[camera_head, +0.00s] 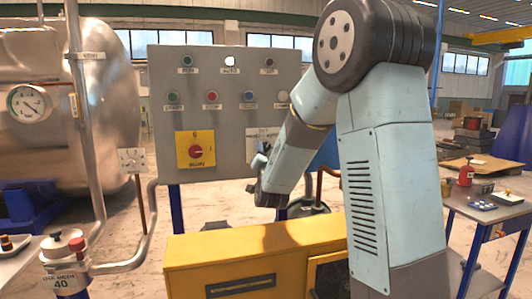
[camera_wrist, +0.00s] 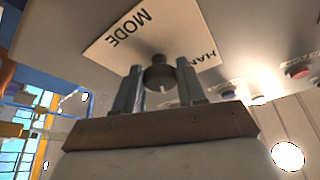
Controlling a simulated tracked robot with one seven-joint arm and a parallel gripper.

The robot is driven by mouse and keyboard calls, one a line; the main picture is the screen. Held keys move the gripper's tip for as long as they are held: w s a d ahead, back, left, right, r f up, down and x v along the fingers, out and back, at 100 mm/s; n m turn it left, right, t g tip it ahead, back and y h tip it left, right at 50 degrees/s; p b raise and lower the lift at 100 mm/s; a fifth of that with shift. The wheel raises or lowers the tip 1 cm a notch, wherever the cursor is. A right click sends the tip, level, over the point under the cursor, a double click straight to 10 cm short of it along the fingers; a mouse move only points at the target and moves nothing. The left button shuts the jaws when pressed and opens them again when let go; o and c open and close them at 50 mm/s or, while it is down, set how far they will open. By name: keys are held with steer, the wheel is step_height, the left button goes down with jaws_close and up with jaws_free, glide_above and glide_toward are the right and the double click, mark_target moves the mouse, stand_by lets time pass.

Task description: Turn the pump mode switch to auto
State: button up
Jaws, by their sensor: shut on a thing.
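The pump mode switch is a dark round knob (camera_wrist: 157,71) with a pale mark, on a white plate (camera_wrist: 105,40) in the wrist view. The plate reads "MODE" on one side and "HAN…" on another; its other lettering is hidden or out of view. My gripper (camera_wrist: 160,80) has one finger on each side of the knob and is shut on it. In the head view my gripper (camera_head: 259,165) is at the lower right of the grey panel (camera_head: 225,115). There my arm hides the knob and most of the white plate (camera_head: 256,134).
A yellow main switch plate (camera_head: 196,150) with a red knob sits left of the mode plate. Several buttons and lamps (camera_head: 211,96) fill the panel above. A yellow cabinet (camera_head: 215,250) stands below in front. A pipe (camera_head: 150,215) runs at the left.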

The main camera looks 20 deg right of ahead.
steer(key=shift+m+g+h, duration=0.3)
steer(key=shift+m+h, duration=0.2)
steer(key=shift+m, duration=0.8)
steer(key=shift+m+g+h, duration=0.3)
steer(key=shift+m+h, duration=0.2)
steer(key=shift+m, duration=0.8)
steer(key=o, duration=1.1)
steer(key=shift+r, duration=0.1)
steer(key=shift+c, duration=0.2)
steer(key=v, duration=1.4)
steer(key=shift+w+a, duration=0.1)
